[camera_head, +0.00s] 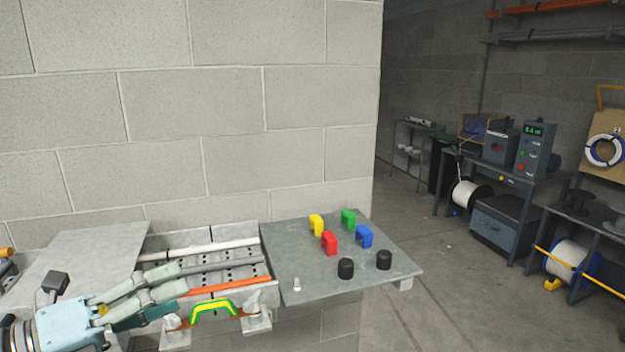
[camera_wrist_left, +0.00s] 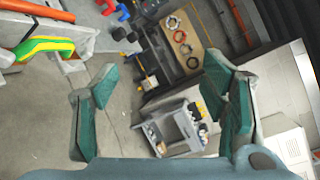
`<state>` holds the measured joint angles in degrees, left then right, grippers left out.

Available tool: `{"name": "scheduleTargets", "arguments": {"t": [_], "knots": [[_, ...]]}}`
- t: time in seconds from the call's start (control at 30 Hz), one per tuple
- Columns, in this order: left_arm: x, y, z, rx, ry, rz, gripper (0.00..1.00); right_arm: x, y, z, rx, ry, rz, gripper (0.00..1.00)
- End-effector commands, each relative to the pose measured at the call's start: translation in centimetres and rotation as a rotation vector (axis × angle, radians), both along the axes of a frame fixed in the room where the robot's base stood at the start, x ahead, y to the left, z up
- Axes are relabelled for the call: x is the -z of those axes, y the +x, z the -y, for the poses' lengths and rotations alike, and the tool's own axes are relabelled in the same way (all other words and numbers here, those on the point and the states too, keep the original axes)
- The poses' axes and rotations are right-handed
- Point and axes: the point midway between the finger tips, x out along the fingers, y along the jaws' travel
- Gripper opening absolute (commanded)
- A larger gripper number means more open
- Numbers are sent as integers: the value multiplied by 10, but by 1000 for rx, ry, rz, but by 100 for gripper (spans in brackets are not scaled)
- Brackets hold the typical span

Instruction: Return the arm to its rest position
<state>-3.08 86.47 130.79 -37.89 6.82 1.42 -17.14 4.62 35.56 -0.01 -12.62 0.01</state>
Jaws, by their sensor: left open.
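My left gripper (camera_head: 172,287) reaches in from the lower left in the head view. Its jaws are open, with nothing between them. It is just left of a green-and-yellow handle (camera_head: 214,308) and near the left ends of the rods. In the left wrist view my left gripper (camera_wrist_left: 160,80) shows both teal-padded fingers spread wide apart. The green-and-yellow handle (camera_wrist_left: 45,46) is at the upper left there, outside the fingers and apart from them. My right gripper is in neither view.
A grey plate (camera_head: 310,282) bears yellow (camera_head: 316,224), green (camera_head: 348,218), red (camera_head: 329,242) and blue (camera_head: 364,236) pieces and two black knobs. An orange rod (camera_head: 230,286) lies left of it. A block wall (camera_head: 190,130) stands behind. Open floor (camera_head: 450,290) lies right.

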Motion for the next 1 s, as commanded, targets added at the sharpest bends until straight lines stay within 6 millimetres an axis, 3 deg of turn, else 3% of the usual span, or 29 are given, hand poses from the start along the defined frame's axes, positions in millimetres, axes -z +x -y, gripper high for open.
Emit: {"name": "scheduleTargets", "arguments": {"t": [0.07, 0.13, 0.17, 0.2, 0.3, 0.4, 0.5, 0.6, 0.73, 0.77, 0.9, 1.0], "knots": [[16, 17, -21, -177, -256, -77, 67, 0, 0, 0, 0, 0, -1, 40], [43, 28, -56, -403, -551, -173, 67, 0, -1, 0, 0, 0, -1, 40], [66, 29, -74, -526, -683, -236, 67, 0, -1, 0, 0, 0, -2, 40], [102, 25, -95, -689, -838, -331, 67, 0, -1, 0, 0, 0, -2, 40], [196, -11, -123, -1044, -1106, -574, 67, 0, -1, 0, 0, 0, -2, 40], [267, -58, -119, -1308, -1251, -792, 67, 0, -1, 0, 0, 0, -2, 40], [318, -106, -100, -1512, -1331, -987, 67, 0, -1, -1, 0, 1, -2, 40], [353, -152, -74, -1679, -1377, -1170, 67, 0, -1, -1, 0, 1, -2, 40], [380, -209, -32, -1859, -1401, -1408, 67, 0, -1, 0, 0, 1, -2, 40], [393, -212, -29, -1884, -1395, -1430, 67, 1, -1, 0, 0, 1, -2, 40], [474, -203, -39, -1926, -1370, -1432, 67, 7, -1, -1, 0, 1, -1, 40], [534, -208, -45, -1955, -1358, -1441, 67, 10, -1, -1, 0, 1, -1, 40]]}}
